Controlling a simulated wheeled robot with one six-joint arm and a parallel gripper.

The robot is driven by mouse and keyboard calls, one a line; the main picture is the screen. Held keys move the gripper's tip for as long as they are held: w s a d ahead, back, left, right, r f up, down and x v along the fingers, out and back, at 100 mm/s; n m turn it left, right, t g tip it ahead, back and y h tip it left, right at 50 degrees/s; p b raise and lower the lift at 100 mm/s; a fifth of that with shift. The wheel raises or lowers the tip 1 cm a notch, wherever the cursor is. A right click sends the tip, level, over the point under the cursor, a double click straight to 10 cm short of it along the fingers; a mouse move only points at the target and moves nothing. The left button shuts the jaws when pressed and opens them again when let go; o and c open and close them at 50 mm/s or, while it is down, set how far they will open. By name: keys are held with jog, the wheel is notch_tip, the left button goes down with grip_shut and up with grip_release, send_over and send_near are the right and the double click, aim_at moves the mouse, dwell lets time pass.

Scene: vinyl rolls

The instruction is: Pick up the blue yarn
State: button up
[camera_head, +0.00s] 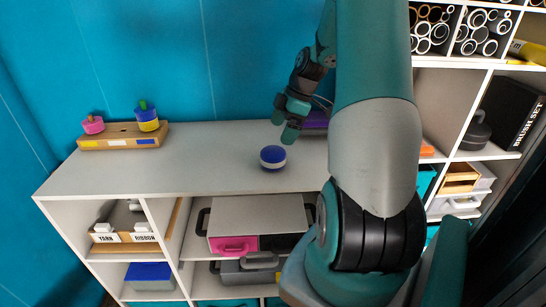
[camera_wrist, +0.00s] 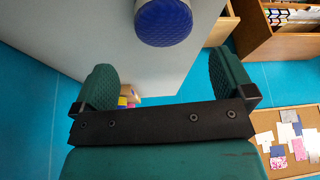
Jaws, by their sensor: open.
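In the wrist view the blue yarn (camera_wrist: 163,20) shows a textured top and is cut off by the upper edge.
A purple item (camera_head: 315,121) is partly hidden behind my arm. The top's left half is mostly clear. Tall shelves stand at the right.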

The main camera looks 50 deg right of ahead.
aim_at(273, 150)
jog(key=x, duration=0.3)
jog(key=shift+w+a+f, duration=0.1)
jog(key=shift+a+f, duration=0.05)
jog(key=shift+f, duration=0.15)
jog(key=shift+p+x, duration=1.2)
jog(key=shift+x, duration=1.6)
jog(key=shift+s+a, duration=0.15)
jog(key=shift+s, duration=0.1)
jog(key=c, duration=0.9)
jog(key=shift+r, duration=0.1)
